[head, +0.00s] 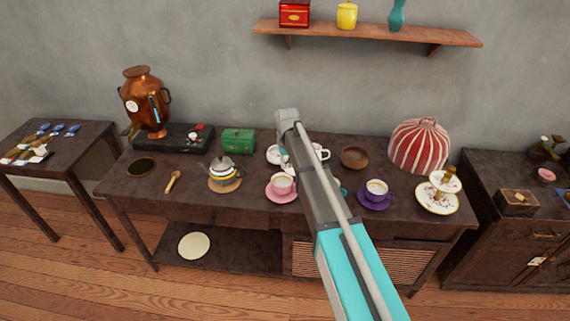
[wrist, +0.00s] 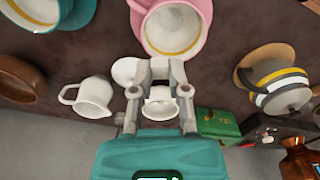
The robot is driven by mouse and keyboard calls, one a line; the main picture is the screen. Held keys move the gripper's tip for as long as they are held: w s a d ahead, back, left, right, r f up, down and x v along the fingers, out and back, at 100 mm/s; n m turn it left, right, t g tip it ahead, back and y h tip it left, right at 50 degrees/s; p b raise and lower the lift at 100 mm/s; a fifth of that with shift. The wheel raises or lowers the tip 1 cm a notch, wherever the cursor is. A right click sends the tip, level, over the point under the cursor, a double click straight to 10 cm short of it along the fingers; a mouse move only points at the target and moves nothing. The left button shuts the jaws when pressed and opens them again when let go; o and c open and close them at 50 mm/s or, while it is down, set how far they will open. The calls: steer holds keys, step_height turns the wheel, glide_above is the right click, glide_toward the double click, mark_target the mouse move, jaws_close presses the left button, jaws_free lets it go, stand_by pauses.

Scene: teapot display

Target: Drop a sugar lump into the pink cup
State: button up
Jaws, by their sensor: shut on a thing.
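The pink cup (head: 282,184) stands on a pink saucer (head: 272,196) at the middle of the table's front part. A white bowl (wrist: 159,108) shows between the finger links. In the head view my arm hides most of the gripper.
A white jug (wrist: 92,96) and a brown bowl (head: 354,157) stand near the arm. A teal cup (wrist: 48,10) and a purple cup (head: 376,188) are to the side. The teapot (head: 222,172) and a green box (head: 238,140) are left of the pink cup in the head view.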

mark_target(287, 175)
steer(key=shift+f, duration=0.15)
steer(key=shift+f+b, duration=2.8)
steer(key=shift+b, duration=0.15)
steer(key=o, duration=0.7)
steer(key=shift+o, duration=0.2)
steer(key=s+d+r+m+p, duration=0.1)
steer(key=s+d+r+p, duration=0.2)
steer(key=s+d, duration=0.8)
steer(key=s+d+r+m+p, duration=0.2)
steer(key=s+d+r+p, duration=0.2)
steer(key=s+d, duration=0.7)
steer(key=s, duration=0.4)
steer(key=shift+d+r+m, duration=0.25)
steer(key=shift+m, duration=0.05)
